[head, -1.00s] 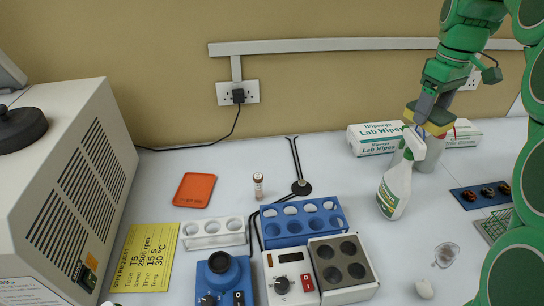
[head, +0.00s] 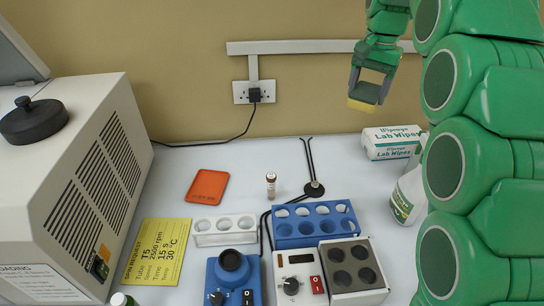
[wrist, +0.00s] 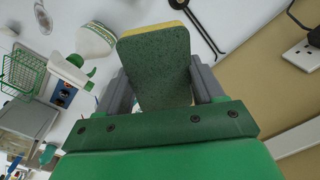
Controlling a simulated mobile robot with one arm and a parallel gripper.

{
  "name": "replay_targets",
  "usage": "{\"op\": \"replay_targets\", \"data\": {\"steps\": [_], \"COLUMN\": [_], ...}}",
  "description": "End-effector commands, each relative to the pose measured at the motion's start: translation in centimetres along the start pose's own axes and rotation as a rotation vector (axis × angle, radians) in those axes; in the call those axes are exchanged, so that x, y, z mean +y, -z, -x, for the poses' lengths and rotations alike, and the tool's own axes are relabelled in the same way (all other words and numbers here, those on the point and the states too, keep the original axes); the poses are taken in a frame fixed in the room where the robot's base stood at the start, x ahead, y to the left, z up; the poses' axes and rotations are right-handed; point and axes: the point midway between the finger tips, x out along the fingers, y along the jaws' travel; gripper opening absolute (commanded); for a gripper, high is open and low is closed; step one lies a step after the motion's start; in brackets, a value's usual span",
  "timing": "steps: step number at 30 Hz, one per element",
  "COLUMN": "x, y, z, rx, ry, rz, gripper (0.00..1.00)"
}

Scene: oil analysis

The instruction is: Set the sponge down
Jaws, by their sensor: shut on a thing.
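My gripper (head: 368,88) is shut on the sponge, which is yellow on one side and dark green on the other. In the head view the yellow end of the sponge (head: 362,105) shows below the fingers, held up in front of the wall, well above the bench. In the wrist view the sponge's green face (wrist: 158,62) fills the space between the fingers, with a thin yellow edge at its far end. Nothing touches the sponge's free end.
The Lab Wipes box (head: 392,142) stands at the back of the bench, beside the spray bottle (head: 408,198), partly hidden by my arm. An orange tray (head: 207,187), small vial (head: 271,186) and blue rack (head: 296,240) stand further left. White bench (head: 340,178) shows clear behind the rack.

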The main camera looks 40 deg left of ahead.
Motion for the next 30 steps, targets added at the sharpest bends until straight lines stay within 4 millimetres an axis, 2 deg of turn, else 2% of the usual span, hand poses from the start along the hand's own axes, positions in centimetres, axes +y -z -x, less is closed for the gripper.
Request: {"op": "replay_targets", "data": {"steps": [3, 19, 24, 30], "x": [-2.5, -12.9, -15.2, -17.0], "y": [-0.5, -4.0, -5.2, -6.1], "z": [-0.2, -1.5, -1.7, -1.9], "rx": [0.005, 0.026, 0.034, 0.039], "ry": [0.002, 0.009, 0.012, 0.014], "rz": [-0.109, -0.607, -0.725, -0.813], "gripper": [0.35, 0.35, 0.35, 0.35]}}
